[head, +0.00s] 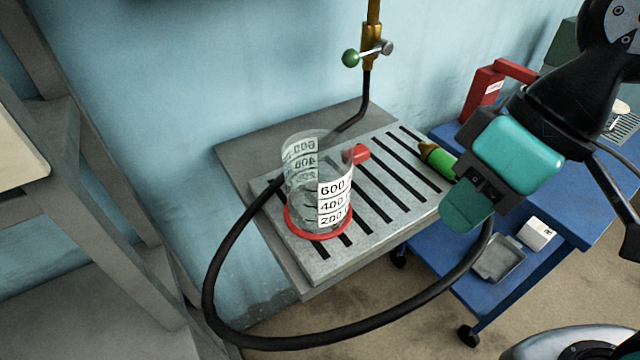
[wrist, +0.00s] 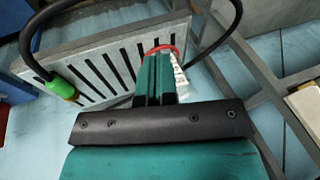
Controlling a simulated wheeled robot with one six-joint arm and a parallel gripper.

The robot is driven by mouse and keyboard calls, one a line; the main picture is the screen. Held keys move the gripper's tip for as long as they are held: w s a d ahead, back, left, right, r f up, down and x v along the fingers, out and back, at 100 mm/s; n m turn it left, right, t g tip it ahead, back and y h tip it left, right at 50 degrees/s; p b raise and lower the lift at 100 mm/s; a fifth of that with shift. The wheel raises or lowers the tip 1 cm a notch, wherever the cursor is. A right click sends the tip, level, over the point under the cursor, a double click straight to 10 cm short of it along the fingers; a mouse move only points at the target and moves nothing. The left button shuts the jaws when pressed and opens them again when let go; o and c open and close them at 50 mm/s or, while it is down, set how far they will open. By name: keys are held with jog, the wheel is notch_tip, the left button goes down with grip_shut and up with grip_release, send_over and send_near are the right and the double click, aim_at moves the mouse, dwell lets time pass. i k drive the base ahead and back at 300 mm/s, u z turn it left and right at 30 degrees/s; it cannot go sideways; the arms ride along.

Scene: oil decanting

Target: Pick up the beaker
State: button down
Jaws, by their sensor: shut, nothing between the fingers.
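The clear beaker (head: 305,190) stands upright on the slotted grey grating (head: 384,210), with a red ring around its base and white labels reading 200, 400 and 600. A red handle or spout part shows at its right side. My gripper (head: 466,207) is teal, shut and empty, to the right of the beaker and apart from it. In the wrist view my gripper (wrist: 155,72) covers much of the beaker (wrist: 181,78); part of its red ring and white label shows beyond the fingers.
A black hose with a green and yellow nozzle (head: 436,160) loops in front of the grating, passing close to my gripper. A brass valve (head: 372,48) is on the wall behind. A blue cart (head: 590,205) with a red can (head: 486,90) stands at right.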

aim_at(318, 164)
jog(key=k, duration=0.5)
jog(key=u, duration=1.4)
jog(key=i, duration=0.2)
jog(key=u, duration=0.05)
